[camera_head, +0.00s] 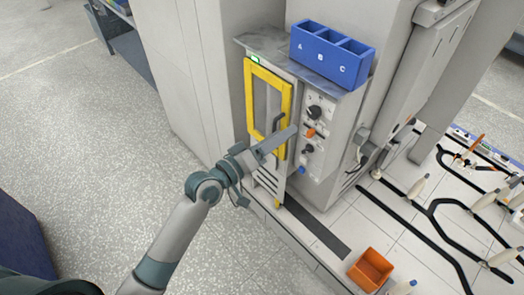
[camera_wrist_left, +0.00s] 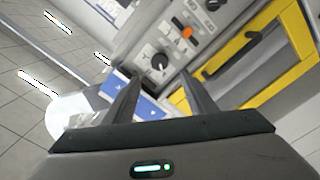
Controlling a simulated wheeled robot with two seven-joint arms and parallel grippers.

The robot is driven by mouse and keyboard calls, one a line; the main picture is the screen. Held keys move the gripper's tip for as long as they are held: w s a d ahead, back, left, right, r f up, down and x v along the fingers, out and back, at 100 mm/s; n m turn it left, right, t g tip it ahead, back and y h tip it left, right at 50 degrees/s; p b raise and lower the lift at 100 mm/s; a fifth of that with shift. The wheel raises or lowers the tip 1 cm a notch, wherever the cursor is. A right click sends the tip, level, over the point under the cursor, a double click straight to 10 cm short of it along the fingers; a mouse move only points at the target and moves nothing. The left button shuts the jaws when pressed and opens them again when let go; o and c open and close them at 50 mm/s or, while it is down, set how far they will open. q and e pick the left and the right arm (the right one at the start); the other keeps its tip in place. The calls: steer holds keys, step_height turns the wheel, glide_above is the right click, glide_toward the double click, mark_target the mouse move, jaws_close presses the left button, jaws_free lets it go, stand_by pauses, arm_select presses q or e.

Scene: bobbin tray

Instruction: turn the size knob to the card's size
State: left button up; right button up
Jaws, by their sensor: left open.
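The control panel on the front of the grey machine has an upper black knob (camera_head: 314,111), an orange switch (camera_head: 310,132) and a lower black knob (camera_head: 308,149). In the left wrist view the upper knob (camera_wrist_left: 160,62) shows beyond the fingertips, with the orange switch (camera_wrist_left: 187,33) past it. Labels are too small to read, so I cannot tell which knob sets size, and I cannot make out the card. My left gripper (camera_head: 292,135) is open and empty in front of the panel, apart from the knobs. My right gripper is out of view.
A yellow-framed door (camera_head: 251,100) with a dark handle is beside the panel, close to my left gripper. A blue tray marked A, B, C (camera_head: 314,62) stands on top. An orange bin (camera_head: 370,270) sits lower right.

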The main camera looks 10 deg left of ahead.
arm_select(q)
steer(key=b+v, duration=0.1)
steer(key=v, duration=0.5)
steer(key=shift+f, duration=0.1)
stand_by(0.4)
